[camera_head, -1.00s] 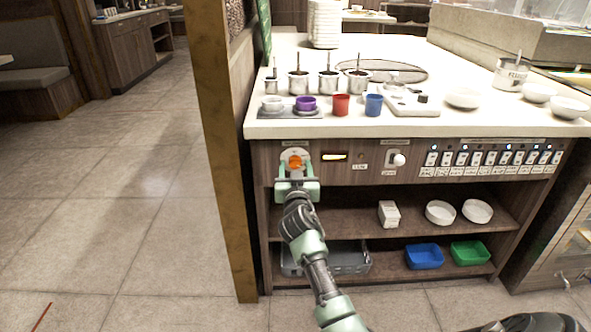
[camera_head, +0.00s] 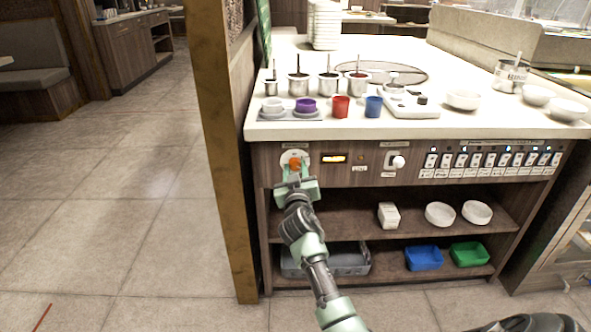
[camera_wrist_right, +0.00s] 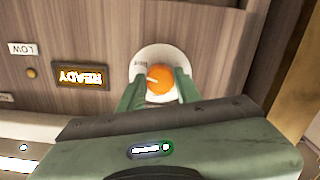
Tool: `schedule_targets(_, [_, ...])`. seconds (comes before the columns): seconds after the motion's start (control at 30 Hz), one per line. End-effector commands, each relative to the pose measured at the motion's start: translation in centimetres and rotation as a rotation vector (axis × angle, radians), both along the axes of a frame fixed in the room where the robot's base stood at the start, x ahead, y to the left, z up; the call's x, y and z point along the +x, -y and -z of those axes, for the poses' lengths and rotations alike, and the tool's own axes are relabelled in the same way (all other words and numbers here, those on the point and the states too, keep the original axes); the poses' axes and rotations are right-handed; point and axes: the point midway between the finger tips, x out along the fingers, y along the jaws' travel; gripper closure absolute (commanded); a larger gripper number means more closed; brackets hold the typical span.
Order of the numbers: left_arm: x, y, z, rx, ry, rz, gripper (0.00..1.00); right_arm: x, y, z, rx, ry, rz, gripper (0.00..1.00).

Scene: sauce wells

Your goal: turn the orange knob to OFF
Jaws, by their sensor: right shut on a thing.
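The orange knob (camera_head: 295,162) sits on a round white dial plate (camera_head: 304,154) at the left end of the counter's front panel. My right gripper (camera_head: 296,172) is shut on the knob, one finger on each side, and its hand is tilted in the head view. In the right wrist view the knob (camera_wrist_right: 159,80) shows between the fingers of my right gripper (camera_wrist_right: 160,86), with a white mark toward its left side. Small lettering on the plate is too small to read, and the fingers cover part of the plate. My left gripper is not in view.
A lit display (camera_head: 334,158) beside the knob reads READY, upside down in the wrist view (camera_wrist_right: 80,76). A white knob (camera_head: 398,162) and a row of switches (camera_head: 490,160) are further right. A wooden post (camera_head: 222,150) stands close on the left. Shelves with bowls lie below.

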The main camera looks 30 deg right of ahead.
Motion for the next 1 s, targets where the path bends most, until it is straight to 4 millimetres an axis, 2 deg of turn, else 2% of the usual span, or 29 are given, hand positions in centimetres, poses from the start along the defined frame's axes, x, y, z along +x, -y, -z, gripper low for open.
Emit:
schedule_targets(0.37, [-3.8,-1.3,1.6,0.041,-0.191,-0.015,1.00,-0.1,0.1,0.0,-0.304,-0.190,0.000,1.00])
schedule_targets(0.7, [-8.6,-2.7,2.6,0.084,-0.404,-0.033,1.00,-0.1,0.1,-0.1,-0.580,-0.359,0.000,1.00])
schedule_targets(1.0, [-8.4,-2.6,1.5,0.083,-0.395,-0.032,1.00,-0.1,0.1,-0.1,-0.824,-0.509,-0.001,1.00])
